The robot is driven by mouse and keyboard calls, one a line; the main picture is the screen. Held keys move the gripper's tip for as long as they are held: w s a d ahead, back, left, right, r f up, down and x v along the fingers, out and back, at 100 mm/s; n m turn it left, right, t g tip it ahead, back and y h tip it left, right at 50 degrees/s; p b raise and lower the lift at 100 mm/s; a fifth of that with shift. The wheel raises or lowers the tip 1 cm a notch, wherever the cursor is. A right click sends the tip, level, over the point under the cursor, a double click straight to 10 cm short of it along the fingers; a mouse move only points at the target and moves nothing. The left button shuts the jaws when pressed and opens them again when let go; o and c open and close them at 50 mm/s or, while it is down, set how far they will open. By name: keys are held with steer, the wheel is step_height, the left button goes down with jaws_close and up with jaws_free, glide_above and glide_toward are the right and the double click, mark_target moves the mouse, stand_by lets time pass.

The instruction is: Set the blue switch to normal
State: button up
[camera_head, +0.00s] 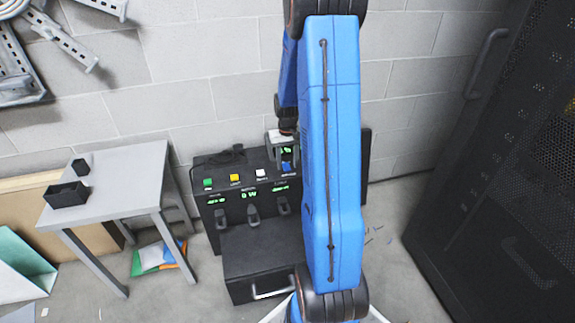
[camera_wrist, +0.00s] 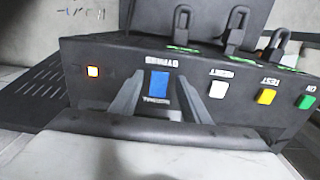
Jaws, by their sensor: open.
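The blue switch (camera_wrist: 158,86) is on the black console (camera_wrist: 78,52). In the wrist view it shows between the two fingers of my gripper (camera_wrist: 161,78), with small labels above and below it. The labels appear upside down and are hard to read. I cannot tell which way the switch is tilted. In the head view the blue switch (camera_head: 287,167) shows just below my gripper (camera_head: 284,148), partly hidden by it. My gripper is open and empty, one finger on each side of the switch. I cannot tell whether a finger touches the console.
A white button (camera_wrist: 219,89), a yellow button (camera_wrist: 266,97) and a green button (camera_wrist: 306,101) line the panel. Black levers (camera_head: 252,215) stand below the buttons. A grey table (camera_head: 125,182) is at left, a black cabinet (camera_head: 490,170) at right.

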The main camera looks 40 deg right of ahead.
steer(key=shift+f, duration=0.65)
steer(key=c, duration=1.1)
steer(key=shift+o, duration=0.2)
steer(key=shift+w+d+r+g+y, duration=0.15)
steer(key=shift+w+g+y, duration=0.15)
steer(key=shift+g, duration=0.45)
steer(key=shift+w+d+r+g+y, duration=0.15)
steer(key=shift+g+y, duration=0.25)
steer(key=shift+g, duration=0.35)
steer(key=shift+a+f, duration=0.1)
